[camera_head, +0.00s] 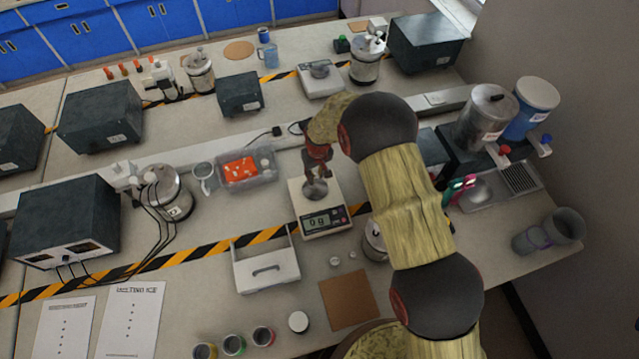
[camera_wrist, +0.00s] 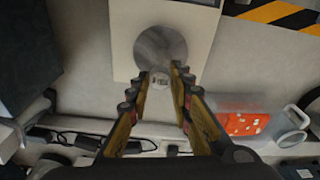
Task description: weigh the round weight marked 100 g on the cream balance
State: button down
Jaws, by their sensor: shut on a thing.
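The cream balance (camera_head: 333,232) stands in the middle of the bench, and its display reads 0 g. Its round metal pan (camera_wrist: 158,42) shows just ahead of my fingertips in the wrist view, where the cream body (camera_wrist: 122,40) surrounds it. My gripper (camera_head: 316,178) points down over the pan. In the wrist view my gripper (camera_wrist: 161,84) is shut on the small round weight (camera_wrist: 161,79); its marking is too small to read. The weight overlaps the near edge of the pan in that view. I cannot tell how high it is above the pan.
A tray with orange contents (camera_head: 262,182) stands left of the balance, and a white open-topped carrier (camera_head: 265,272) in front. Small round pieces (camera_head: 335,261) lie near a brown mat (camera_head: 348,300). Another balance (camera_head: 335,86) stands farther back. A metal vessel (camera_head: 373,240) is close to my arm.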

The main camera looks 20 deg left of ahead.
aim_at(315, 188)
jog(key=shift+f+b, duration=0.65)
jog(key=shift+f, duration=2.4)
jog(key=shift+s+b, duration=0.1)
jog(key=shift+b, duration=0.25)
jog(key=shift+f+b, duration=0.35)
jog(key=c, duration=1.6)
grip_release()
jog(key=shift+o, duration=0.5)
jog(key=o, duration=0.3)
jog(key=shift+r+p, duration=1.25)
jog(key=shift+r, duration=2.75)
